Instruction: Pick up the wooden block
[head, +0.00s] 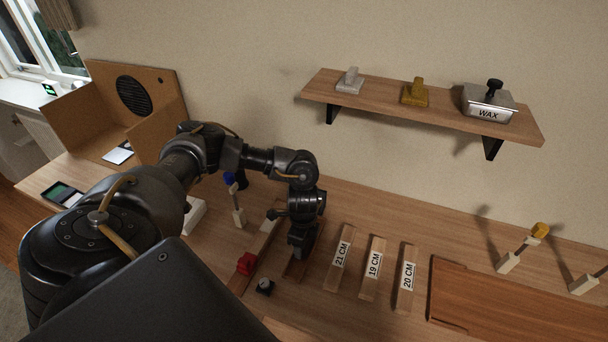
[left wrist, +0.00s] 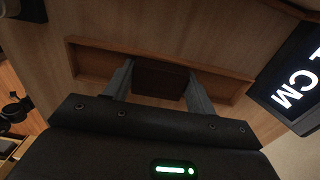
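In the head view my left gripper (head: 300,252) points down at a narrow wooden tray (head: 314,254) on the table, left of the labelled wooden pieces. In the left wrist view its two fingers (left wrist: 159,84) stand apart, one on each side of a dark brown wooden block (left wrist: 160,77) inside the shallow wooden tray (left wrist: 91,63). The fingers look close against the block's sides; whether they press on it cannot be told. The gripper and arm hide the block in the head view. My right gripper is not in view.
Wooden pieces labelled 21 CM (head: 340,258), 19 CM (head: 374,266) and 20 CM (head: 407,276) lie just right. A wooden board (head: 500,305) lies right. A shelf (head: 420,103) hangs above.

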